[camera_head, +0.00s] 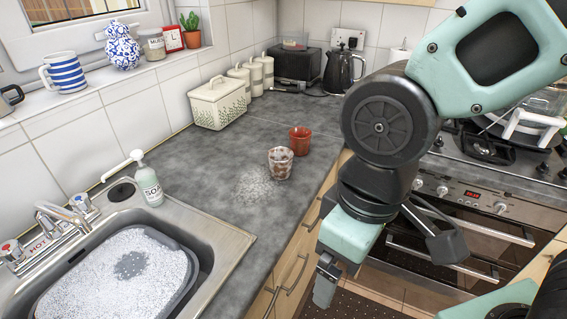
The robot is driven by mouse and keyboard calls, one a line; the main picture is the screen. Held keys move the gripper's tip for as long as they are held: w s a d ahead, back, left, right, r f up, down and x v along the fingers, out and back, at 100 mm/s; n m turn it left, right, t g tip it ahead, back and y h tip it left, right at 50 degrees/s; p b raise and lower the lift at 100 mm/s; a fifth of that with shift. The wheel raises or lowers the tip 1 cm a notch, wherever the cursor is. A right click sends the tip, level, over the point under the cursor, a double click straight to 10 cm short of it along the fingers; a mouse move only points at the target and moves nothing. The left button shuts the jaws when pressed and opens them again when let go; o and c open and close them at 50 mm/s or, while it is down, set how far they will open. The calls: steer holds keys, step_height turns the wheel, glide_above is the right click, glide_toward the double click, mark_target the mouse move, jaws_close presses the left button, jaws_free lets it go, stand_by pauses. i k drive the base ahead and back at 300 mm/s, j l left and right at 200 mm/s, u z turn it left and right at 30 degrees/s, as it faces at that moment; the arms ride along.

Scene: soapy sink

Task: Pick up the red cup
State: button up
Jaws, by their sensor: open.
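The red cup (300,140) stands upright on the grey worktop, near its front edge. A brown and white patterned cup (280,163) stands just in front of it and slightly left. The two look very close, and I cannot tell whether they touch. My gripper (325,283) points down in front of the worktop's front edge, below and right of both cups in the picture. It is apart from the cups and empty. Its jaws are seen from the side, so the gap between them hardly shows.
The sink (215,252) holds a grey basin of suds (195,265), with a soap bottle (148,185) beside it. Foam (250,187) lies on the worktop near the patterned cup. A bread bin (217,103), canisters (252,75) and a kettle (343,70) stand behind. The cooker (480,210) is right.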

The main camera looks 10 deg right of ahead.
mark_target(300, 142)
steer(key=u, duration=1.35)
steer(key=k+l, duration=0.15)
steer(key=l, duration=0.2)
steer(key=k+l+z, duration=0.15)
steer(key=l, duration=0.25)
steer(key=i+l, duration=0.1)
steer(key=l, duration=0.2)
steer(key=i+l+z, duration=0.1)
steer(key=l, duration=0.25)
steer(key=i+l, duration=0.2)
steer(key=i+l+z, duration=0.1)
steer(key=l, duration=0.3)
steer(key=i+l+z, duration=0.1)
steer(key=i+l, duration=0.3)
